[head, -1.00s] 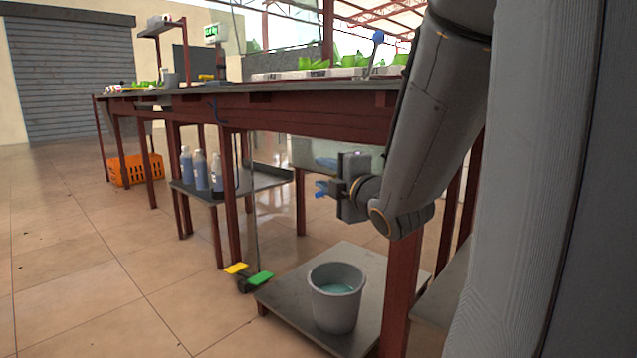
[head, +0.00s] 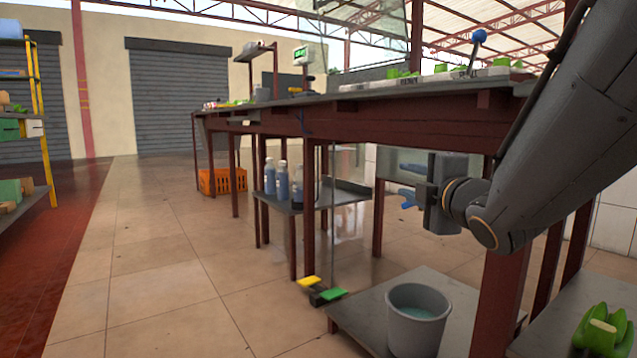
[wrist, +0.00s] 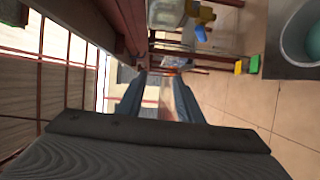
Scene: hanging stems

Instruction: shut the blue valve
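My gripper (head: 403,184) is in front of the bench, below its top, with two blue-grey fingers pointing left and apart. In the wrist view the fingers (wrist: 159,78) are also apart, with nothing held between them. A small blue part (wrist: 201,34) shows in the wrist view beside a yellow part (wrist: 205,13), near a clear tank (wrist: 166,12) under the bench. It may be the blue valve; it is too small to tell its handle position. It is off to the right of the fingers, not touching them. I cannot make it out in the head view.
A grey bucket (head: 418,318) of bluish liquid stands on a low shelf beneath my gripper. Yellow and green pedals (head: 321,289) sit on the floor. Bottles (head: 283,182) stand on a lower shelf. A blue-knobbed lever (head: 478,38) rises from the bench top. The tiled floor at left is clear.

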